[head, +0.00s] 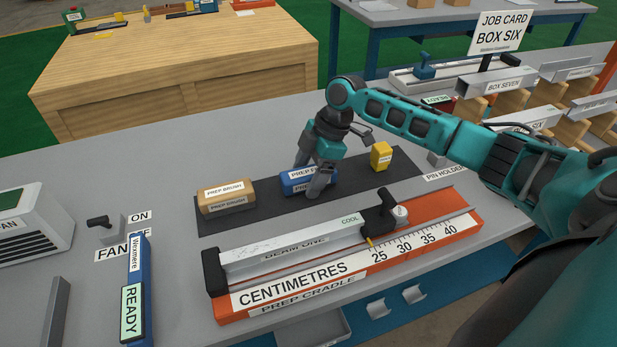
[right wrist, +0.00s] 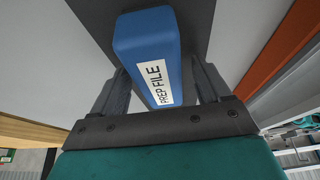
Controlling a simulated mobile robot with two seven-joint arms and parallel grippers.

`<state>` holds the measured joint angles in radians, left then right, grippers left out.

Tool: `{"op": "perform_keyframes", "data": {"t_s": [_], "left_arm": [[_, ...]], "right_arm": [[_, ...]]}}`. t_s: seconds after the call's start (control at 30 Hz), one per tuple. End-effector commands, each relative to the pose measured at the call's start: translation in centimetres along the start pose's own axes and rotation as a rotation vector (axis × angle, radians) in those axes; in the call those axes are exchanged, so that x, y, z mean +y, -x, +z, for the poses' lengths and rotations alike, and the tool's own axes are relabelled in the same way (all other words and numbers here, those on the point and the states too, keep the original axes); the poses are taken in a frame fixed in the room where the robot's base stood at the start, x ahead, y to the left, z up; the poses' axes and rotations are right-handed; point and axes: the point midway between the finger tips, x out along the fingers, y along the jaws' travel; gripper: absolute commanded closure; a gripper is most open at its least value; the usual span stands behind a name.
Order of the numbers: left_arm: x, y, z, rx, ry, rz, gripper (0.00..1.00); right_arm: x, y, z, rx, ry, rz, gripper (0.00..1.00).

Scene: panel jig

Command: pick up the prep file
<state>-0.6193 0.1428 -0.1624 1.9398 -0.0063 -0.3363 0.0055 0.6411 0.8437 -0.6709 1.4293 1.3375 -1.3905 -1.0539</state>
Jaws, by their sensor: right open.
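The prep file (head: 294,184) is a blue block with white labels. It lies on a dark mat (head: 240,222) on the grey bench. My right gripper (head: 312,182) is over it, pointing down, with its fingers apart at the block. In the right wrist view the prep file (right wrist: 150,60) sits between the two open fingers (right wrist: 160,88), with its label facing the camera. I cannot tell whether either finger touches it. My left gripper is not in view.
A tan prep brush block (head: 226,197) lies left of the file on the mat, and a yellow block (head: 381,156) stands to its right. The orange prep cradle (head: 345,284) with a grey beam (head: 290,246) is in front. A fan switch (head: 108,228) is at left.

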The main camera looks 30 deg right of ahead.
Motion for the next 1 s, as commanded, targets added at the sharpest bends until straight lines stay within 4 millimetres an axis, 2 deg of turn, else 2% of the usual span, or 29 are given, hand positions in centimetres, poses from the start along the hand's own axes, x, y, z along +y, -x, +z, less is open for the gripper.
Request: {"op": "perform_keyframes", "data": {"t_s": [0.6, 1.0], "left_arm": [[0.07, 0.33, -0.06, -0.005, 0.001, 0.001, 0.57], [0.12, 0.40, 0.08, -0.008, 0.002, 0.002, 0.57]], "right_arm": [[0.00, -0.44, 0.17, 0.000, 0.000, 0.000, 0.23], [-0.01, -0.43, 0.18, 0.000, 0.000, 0.000, 0.62]]}}
